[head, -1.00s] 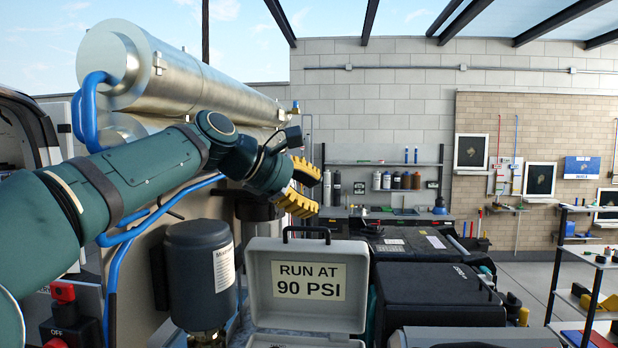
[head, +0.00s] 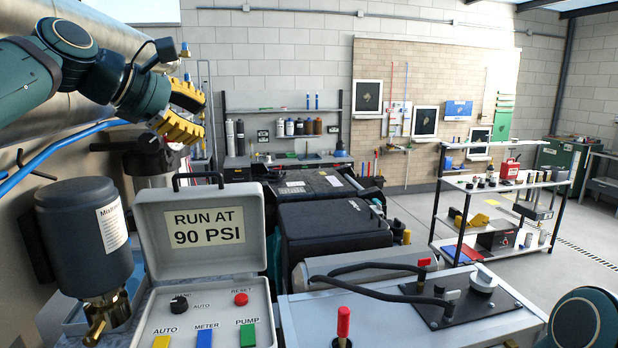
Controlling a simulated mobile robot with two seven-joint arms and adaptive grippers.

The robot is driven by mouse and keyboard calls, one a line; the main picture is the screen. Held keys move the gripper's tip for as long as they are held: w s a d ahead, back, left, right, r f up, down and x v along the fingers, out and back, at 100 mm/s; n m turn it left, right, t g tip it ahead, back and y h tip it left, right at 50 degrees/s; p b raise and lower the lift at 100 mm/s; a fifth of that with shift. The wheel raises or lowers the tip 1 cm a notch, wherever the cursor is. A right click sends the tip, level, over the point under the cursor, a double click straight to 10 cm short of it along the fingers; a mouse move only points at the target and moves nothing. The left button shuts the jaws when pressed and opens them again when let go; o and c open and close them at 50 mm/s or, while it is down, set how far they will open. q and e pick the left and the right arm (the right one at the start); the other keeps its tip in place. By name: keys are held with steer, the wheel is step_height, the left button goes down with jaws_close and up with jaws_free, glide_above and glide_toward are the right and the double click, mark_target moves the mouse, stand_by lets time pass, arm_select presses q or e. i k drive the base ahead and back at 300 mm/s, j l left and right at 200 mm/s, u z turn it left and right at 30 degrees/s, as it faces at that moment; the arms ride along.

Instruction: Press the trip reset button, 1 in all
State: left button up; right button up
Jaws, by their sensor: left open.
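A grey control box (head: 205,325) stands open at the lower middle, its raised lid (head: 160,255) labelled "RUN AT 90 PSI". On its panel is a round red button (head: 240,299) under the word "RESET". A black selector knob (head: 179,304) marked "AUTO" is left of the button. Yellow, blue and green tabs labelled AUTO, METER and PUMP sit below. My left gripper (head: 193,113) is open and empty, in the air above and behind the lid, well apart from the button. My right gripper is out of view; only part of my right arm shows at the lower right.
A dark canister (head: 83,240) with a brass fitting stands left of the box. A black case (head: 330,243) and a grey unit (head: 400,318) with cables and a red-handled lever (head: 343,322) stand to the right. A metal shelf (head: 505,185) stands farther right, with open floor around it.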

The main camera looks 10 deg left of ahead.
mark_target(241, 299)
steer(key=k+l, duration=0.3)
steer(key=k, duration=0.15)
steer(key=k+l, duration=0.3)
steer(key=k, duration=0.15)
